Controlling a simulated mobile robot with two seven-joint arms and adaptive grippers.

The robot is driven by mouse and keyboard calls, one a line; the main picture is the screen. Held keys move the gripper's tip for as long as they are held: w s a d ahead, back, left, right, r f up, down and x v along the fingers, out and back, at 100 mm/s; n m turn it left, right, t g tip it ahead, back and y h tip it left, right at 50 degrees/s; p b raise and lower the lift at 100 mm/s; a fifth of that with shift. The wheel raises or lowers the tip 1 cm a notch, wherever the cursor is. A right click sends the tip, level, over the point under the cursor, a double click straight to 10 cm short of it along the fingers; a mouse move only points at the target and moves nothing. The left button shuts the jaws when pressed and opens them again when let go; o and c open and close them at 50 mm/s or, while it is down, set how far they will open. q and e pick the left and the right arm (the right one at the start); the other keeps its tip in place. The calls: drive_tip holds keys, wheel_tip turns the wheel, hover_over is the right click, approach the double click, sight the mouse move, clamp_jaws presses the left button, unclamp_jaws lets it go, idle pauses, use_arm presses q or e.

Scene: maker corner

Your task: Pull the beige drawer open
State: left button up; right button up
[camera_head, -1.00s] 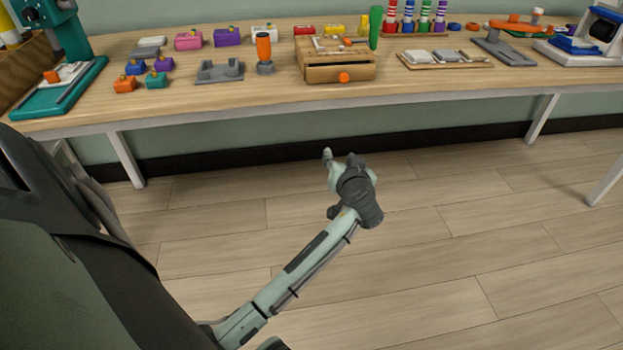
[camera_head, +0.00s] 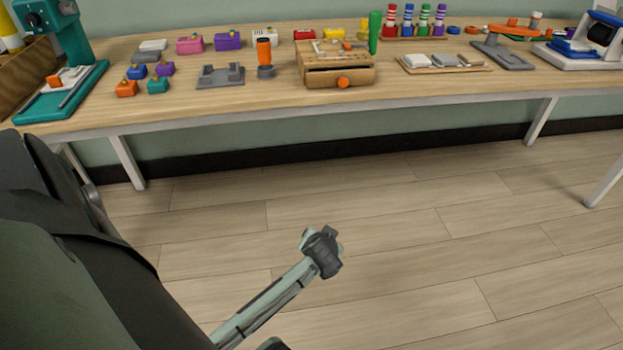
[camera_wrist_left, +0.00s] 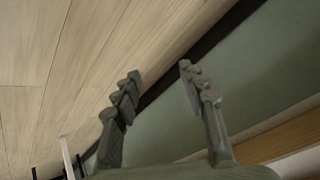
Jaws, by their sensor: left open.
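The beige drawer (camera_head: 318,78) sits in a small wooden box (camera_head: 322,58) on the workbench. A round orange knob (camera_head: 343,82) is on its front, and a dark slit shows above the front panel. My left gripper (camera_head: 322,238) is over the floor in front of the bench, well below the knob in the picture and apart from the drawer. In the left wrist view its two fingers (camera_wrist_left: 158,72) are spread with nothing between them. The drawer cannot be made out in that view. My right gripper is not in view.
The workbench (camera_head: 200,104) carries a grey fixture (camera_head: 220,76) and an orange-handled tool (camera_head: 264,58) left of the box. A green upright piece (camera_head: 375,33) stands behind its right side, and a wooden tray (camera_head: 445,64) lies to the right. The floor before the bench is clear.

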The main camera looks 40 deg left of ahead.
use_arm(q)
drive_tip(key=s+d+f+m+g+h, duration=0.1)
drive_tip(key=s+f, duration=0.3)
drive_tip(key=s, duration=0.1)
drive_tip(key=shift+d, duration=0.35)
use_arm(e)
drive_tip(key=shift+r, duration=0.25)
use_arm(q)
drive_tip(key=shift+s, duration=0.1)
drive_tip(key=n+t+y+b, duration=0.6)
drive_tip(key=n+y+b, duration=0.3)
drive_tip(key=y+b, duration=0.1)
approach(344, 84)
drive_tip(key=x, duration=0.7)
drive_tip(key=shift+a+p, duration=0.15)
drive_tip(key=shift+p, duration=0.15)
drive_tip(key=shift+w+a, duration=0.35)
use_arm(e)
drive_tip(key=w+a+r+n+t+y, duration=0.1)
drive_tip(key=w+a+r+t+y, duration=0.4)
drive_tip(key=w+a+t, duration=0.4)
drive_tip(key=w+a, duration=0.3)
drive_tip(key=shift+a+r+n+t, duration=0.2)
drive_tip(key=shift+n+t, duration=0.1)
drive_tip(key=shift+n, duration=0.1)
